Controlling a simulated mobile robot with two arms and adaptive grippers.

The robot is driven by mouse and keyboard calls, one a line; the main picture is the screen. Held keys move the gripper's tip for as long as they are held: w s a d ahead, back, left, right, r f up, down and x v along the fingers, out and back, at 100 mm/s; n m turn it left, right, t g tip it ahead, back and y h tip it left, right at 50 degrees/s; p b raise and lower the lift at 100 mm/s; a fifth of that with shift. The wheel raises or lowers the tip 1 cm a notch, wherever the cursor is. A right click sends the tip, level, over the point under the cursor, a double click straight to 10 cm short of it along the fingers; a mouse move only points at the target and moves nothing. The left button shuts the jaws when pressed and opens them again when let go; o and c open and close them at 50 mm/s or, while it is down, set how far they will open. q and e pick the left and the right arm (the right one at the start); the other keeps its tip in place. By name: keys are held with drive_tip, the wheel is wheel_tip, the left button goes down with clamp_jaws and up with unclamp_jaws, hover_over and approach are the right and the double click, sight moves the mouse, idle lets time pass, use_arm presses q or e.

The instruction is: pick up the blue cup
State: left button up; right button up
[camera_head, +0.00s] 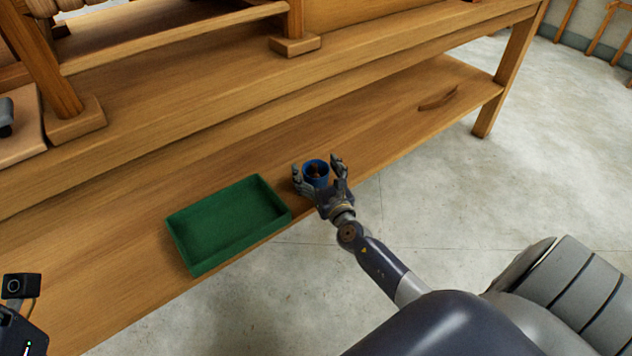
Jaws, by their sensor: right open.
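The blue cup (315,170) stands upright on the lower wooden shelf, near its front edge. Something dark and brownish shows inside it. My right gripper (318,172) is open around the cup, one finger on its left side and one on its right. I cannot tell whether the fingers touch it. My left gripper is not in view.
A green tray (183,240), empty, sits on the shelf (110,290) to the left of the cup. The upper bench surface (200,95) overhangs behind. A small curved brown piece (438,100) lies farther right on the shelf. Shelf between it and the cup is clear.

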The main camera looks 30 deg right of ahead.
drive_tip(key=c, duration=1.2)
drive_tip(key=shift+r, duration=0.1)
